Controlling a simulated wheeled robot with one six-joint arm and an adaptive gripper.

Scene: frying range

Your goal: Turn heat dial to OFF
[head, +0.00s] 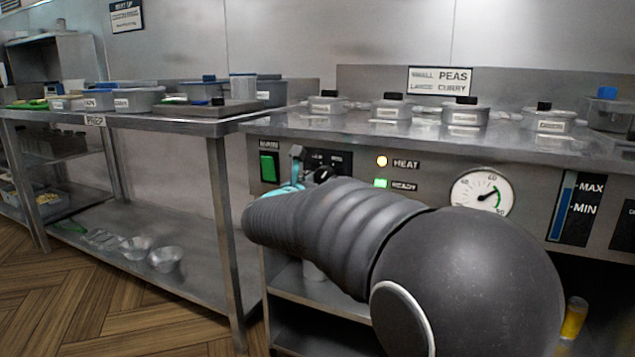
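The heat dial (322,174) shows as a small black knob on a dark label plate (341,158) on the range's front panel. Its lower part is hidden behind my arm, and I cannot read its setting. My gripper (298,165) is at the panel, just left of the dial. Only a grey finger part and some teal pieces show past my dark grey arm. I cannot tell whether it touches the dial or is open or shut.
A green switch (268,167) is left of my gripper. A round gauge (482,192) and a MAX/MIN level strip (566,208) are to the right. Lidded tubs (466,114) stand on the range top. A steel prep table (180,126) stands at left, with bowls on its lower shelf.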

